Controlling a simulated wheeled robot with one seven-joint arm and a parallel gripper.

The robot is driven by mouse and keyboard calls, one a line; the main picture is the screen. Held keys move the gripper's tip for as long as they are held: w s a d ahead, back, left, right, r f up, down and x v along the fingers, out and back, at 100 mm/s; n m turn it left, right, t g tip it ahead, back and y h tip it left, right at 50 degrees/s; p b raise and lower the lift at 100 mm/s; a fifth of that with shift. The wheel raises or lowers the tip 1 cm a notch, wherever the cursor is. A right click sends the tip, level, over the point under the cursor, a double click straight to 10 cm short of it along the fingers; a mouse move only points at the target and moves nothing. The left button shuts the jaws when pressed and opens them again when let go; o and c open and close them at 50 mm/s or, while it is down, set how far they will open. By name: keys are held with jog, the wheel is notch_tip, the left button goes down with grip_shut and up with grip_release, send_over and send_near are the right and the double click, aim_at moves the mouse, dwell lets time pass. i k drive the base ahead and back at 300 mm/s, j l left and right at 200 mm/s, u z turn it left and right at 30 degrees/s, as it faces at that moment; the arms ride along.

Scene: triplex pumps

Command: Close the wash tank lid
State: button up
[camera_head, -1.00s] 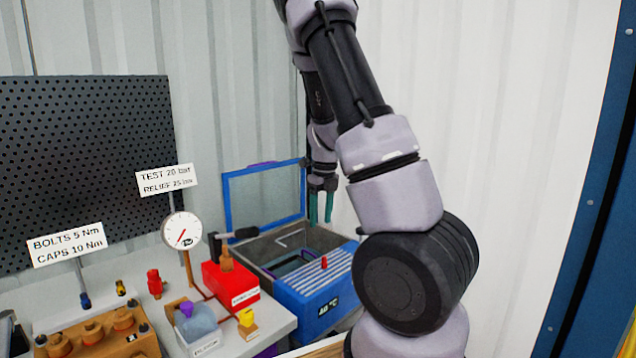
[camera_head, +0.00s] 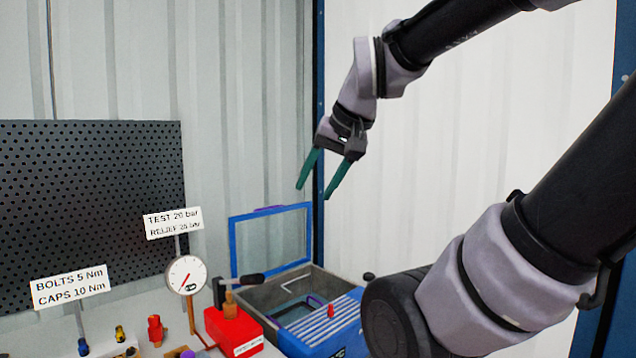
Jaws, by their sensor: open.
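The wash tank (camera_head: 355,322) is a blue box with a grey inner basin and a striped blue-and-white front top. Its lid (camera_head: 233,249), a blue frame with a clear pane, stands upright at the back of the tank, open. A purple piece shows at the lid's top edge. My gripper (camera_head: 321,192) has two green fingers spread apart. It is empty and hangs in the air above and to the right of the lid, touching nothing.
A red unit (camera_head: 232,330) with a dark handle stands just left of the tank. A pressure gauge (camera_head: 187,275) and sign cards (camera_head: 173,223) stand further left, before a black pegboard (camera_head: 90,200). Air above the tank is free.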

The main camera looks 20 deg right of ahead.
aim_at(276, 209)
jog(key=z, duration=0.45)
jog(key=l+u, duration=0.3)
jog(key=l, duration=0.35)
jog(key=l+u, duration=0.3)
jog(key=l, duration=0.4)
jog(key=i+j+u, duration=0.1)
jog(key=i+u, duration=0.45)
